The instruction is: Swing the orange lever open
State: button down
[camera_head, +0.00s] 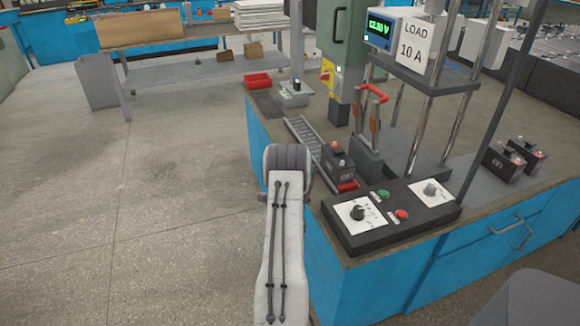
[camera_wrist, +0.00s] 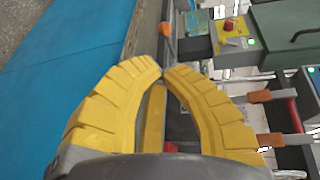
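My gripper (camera_wrist: 164,72) has yellow fingers whose tips nearly meet, with no object visible between the tips. The lever is to the right of the fingers and apart from them. In the head view my own arm hides the gripper.
A black battery (camera_head: 338,160) stands near the lever, beside a roller track (camera_head: 306,136). A control box (camera_head: 392,216) lies at the bench's front edge. Metal posts and the load sign (camera_head: 414,46) rise behind right. A green cabinet (camera_head: 343,40) stands behind. The floor left is clear.

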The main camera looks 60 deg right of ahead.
jog(key=shift+d, duration=0.1)
jog(key=p+x, duration=0.7)
jog(key=x, duration=0.6)
jog(key=shift+w+d, duration=0.2)
dwell(0.4)
jog(key=shift+d+f, duration=0.1)
